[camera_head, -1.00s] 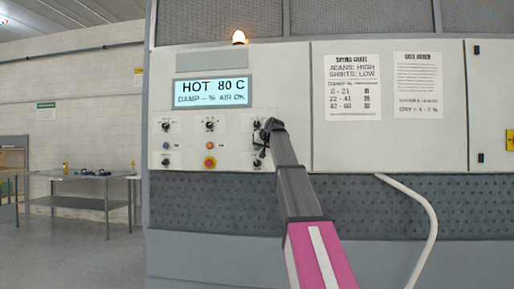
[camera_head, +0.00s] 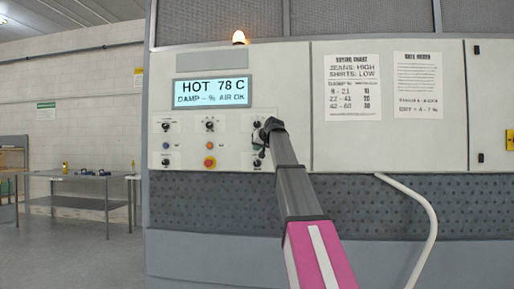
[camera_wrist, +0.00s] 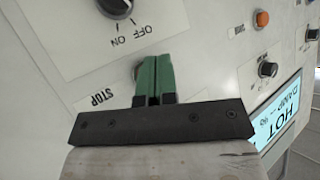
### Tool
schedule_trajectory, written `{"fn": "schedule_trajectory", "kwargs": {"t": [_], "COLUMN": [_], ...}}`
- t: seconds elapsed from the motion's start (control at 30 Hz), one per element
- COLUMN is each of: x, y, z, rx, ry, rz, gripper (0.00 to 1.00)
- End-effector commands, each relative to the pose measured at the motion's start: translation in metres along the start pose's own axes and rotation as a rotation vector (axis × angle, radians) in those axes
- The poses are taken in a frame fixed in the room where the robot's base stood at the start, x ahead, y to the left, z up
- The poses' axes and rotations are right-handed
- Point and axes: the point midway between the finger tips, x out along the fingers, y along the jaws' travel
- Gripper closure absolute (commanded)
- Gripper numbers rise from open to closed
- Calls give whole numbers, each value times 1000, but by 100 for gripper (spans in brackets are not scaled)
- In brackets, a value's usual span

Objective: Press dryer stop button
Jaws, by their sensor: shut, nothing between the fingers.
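The dryer's control panel (camera_head: 230,130) is a pale face with knobs, buttons and a lit display. My gripper (camera_wrist: 154,62) shows in the wrist view with its green fingers shut together, their tips at the panel beside the STOP label (camera_wrist: 102,97). A small rounded part shows at the left edge of the fingertips; most of it is hidden, so I cannot tell whether the tips touch it. In the head view my dark wrist covers the right column of controls, and the fingers are hardly visible there.
A black OFF/ON knob (camera_wrist: 117,5) sits close to the fingers. An orange button (camera_wrist: 262,18) and another knob (camera_wrist: 268,68) are to the right. The display (camera_head: 211,91) reads HOT 78 C.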

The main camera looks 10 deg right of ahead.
Motion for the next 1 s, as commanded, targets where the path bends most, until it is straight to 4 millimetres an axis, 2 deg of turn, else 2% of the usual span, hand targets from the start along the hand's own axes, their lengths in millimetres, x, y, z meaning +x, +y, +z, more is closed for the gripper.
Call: {"fn": "schedule_trajectory", "kwargs": {"t": [0.23,0.73,1.0], "x": [-5,-34,-35], "y": [-4,-24,-25], "z": [4,25,26], "rx": [0,0,0], "ry": [0,0,0], "rz": [0,-1,0], "gripper": [100,100,100]}}
